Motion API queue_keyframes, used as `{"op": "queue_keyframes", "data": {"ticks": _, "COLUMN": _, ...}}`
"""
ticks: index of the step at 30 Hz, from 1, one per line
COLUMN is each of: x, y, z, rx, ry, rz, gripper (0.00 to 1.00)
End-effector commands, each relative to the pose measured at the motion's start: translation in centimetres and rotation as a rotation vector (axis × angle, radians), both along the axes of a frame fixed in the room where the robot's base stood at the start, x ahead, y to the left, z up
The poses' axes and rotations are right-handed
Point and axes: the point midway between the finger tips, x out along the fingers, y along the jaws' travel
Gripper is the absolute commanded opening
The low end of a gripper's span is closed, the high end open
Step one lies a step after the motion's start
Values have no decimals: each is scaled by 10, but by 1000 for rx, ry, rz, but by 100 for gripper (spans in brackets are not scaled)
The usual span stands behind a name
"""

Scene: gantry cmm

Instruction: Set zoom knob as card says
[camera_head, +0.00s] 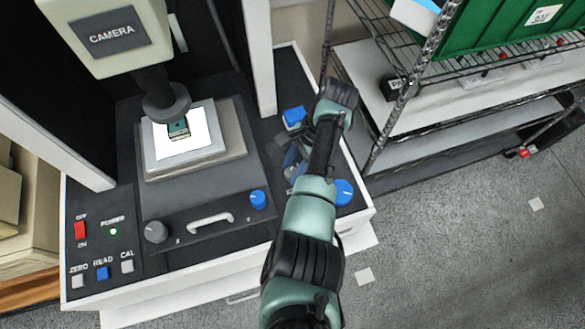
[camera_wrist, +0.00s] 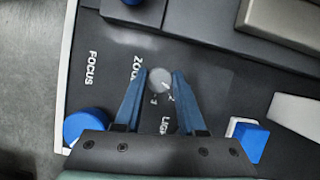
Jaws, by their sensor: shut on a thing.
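The zoom knob (camera_wrist: 159,79) is a small round grey-white knob on the dark panel, beside a partly covered label that begins "ZOO". My gripper (camera_wrist: 159,84) is shut on it, with one blue finger on each side. A short pale pointer line and small scale marks show by the knob, but the setting is too small to read surely. In the head view my gripper (camera_head: 293,165) is at the panel right of the stage, partly hidden by my arm, which also hides the zoom knob. I cannot make out the card in either view.
A big blue focus knob (camera_head: 343,192) and a blue light control (camera_head: 294,117) flank my gripper. Another blue knob (camera_head: 258,200), a handle (camera_head: 210,221) and a grey knob (camera_head: 156,231) are left. A white column (camera_head: 259,60) and wire rack (camera_head: 400,110) stand close by.

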Motion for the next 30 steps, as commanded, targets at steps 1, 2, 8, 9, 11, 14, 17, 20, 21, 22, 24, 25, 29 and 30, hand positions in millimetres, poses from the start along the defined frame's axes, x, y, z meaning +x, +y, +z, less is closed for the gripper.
{"op": "queue_keyframes", "data": {"ticks": 1, "x": 1, "y": 0, "z": -2, "rx": -1, "ry": -1, "rz": 42, "gripper": 0}}
{"op": "queue_keyframes", "data": {"ticks": 2, "x": 1, "y": -1, "z": -2, "rx": 0, "ry": -1, "rz": 68, "gripper": 0}}
{"op": "queue_keyframes", "data": {"ticks": 8, "x": 2, "y": 0, "z": -1, "rx": 0, "ry": -1, "rz": 229, "gripper": 0}}
{"op": "queue_keyframes", "data": {"ticks": 9, "x": 2, "y": 0, "z": -1, "rx": 0, "ry": -2, "rz": 257, "gripper": 0}}
{"op": "queue_keyframes", "data": {"ticks": 11, "x": 2, "y": 1, "z": -1, "rx": 0, "ry": -2, "rz": 296, "gripper": 0}}
{"op": "queue_keyframes", "data": {"ticks": 14, "x": 2, "y": 1, "z": -1, "rx": 0, "ry": -1, "rz": 352, "gripper": 0}}
{"op": "queue_keyframes", "data": {"ticks": 17, "x": 2, "y": 1, "z": 0, "rx": -1, "ry": -2, "rz": 396, "gripper": 0}}
{"op": "queue_keyframes", "data": {"ticks": 20, "x": 2, "y": 1, "z": 0, "rx": -1, "ry": -1, "rz": 427, "gripper": 0}}
{"op": "queue_keyframes", "data": {"ticks": 21, "x": 2, "y": 1, "z": 0, "rx": 0, "ry": -1, "rz": 436, "gripper": 0}}
{"op": "queue_keyframes", "data": {"ticks": 22, "x": 2, "y": 1, "z": 0, "rx": 0, "ry": -1, "rz": 443, "gripper": 0}}
{"op": "queue_keyframes", "data": {"ticks": 24, "x": 2, "y": 1, "z": 1, "rx": 0, "ry": -2, "rz": 453, "gripper": 0}}
{"op": "queue_keyframes", "data": {"ticks": 25, "x": 2, "y": 1, "z": 1, "rx": 0, "ry": -1, "rz": 456, "gripper": 0}}
{"op": "queue_keyframes", "data": {"ticks": 29, "x": 2, "y": 1, "z": 1, "rx": 0, "ry": -2, "rz": 464, "gripper": 0}}
{"op": "queue_keyframes", "data": {"ticks": 30, "x": 2, "y": 1, "z": 1, "rx": 0, "ry": -2, "rz": 464, "gripper": 0}}
